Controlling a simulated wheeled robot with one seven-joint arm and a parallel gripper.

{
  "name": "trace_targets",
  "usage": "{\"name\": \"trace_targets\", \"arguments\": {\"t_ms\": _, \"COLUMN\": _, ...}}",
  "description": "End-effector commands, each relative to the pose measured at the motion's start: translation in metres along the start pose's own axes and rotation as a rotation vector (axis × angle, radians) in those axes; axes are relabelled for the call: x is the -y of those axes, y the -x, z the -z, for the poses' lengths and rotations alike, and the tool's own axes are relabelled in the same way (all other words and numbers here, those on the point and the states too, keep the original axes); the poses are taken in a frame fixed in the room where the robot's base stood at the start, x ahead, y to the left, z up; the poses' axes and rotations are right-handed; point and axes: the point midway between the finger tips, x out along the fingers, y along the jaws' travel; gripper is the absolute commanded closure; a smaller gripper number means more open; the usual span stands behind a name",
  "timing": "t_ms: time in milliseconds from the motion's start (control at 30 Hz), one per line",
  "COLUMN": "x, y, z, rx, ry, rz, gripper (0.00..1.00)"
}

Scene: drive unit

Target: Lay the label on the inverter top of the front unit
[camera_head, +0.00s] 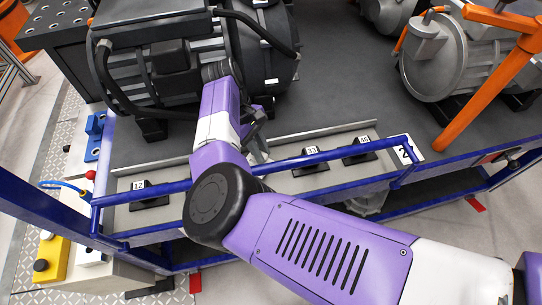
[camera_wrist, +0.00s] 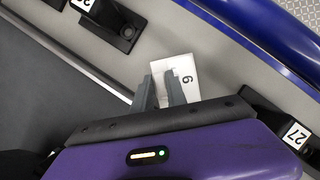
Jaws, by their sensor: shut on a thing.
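My gripper (camera_wrist: 163,82) is shut on a white label (camera_wrist: 189,68) marked with a 6 or 9, which sticks out past the fingertips in the wrist view. In the head view my gripper (camera_head: 257,138) is over the near edge of the grey bench, above the label rail, and the label is mostly hidden there. The nearest drive unit (camera_head: 245,60), dark and ribbed, stands at the upper left, behind and left of my gripper. A black box (camera_head: 170,56) on its upper side looks like the inverter. It appears bare, with no label visible.
Black holders with numbered tags (camera_head: 312,151) stand along the rail; one tagged 27 (camera_wrist: 296,136) is close to my gripper. A blue rail (camera_head: 330,155) runs along the bench front. A grey motor (camera_head: 433,60) and an orange bar (camera_head: 487,85) are at the right.

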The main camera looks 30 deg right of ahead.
Motion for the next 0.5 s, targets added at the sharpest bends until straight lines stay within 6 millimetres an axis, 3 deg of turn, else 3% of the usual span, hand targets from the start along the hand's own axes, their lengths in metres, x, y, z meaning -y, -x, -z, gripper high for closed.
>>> {"name": "trace_targets", "arguments": {"t_ms": 333, "x": 0.000, "y": -0.009, "z": -0.036, "rx": 0.001, "ry": -0.001, "rz": -0.002, "gripper": 1.00}}
{"name": "trace_targets", "arguments": {"t_ms": 500, "x": 0.001, "y": -0.022, "z": -0.029, "rx": -0.001, "ry": 0.002, "rz": 0.000, "gripper": 1.00}}
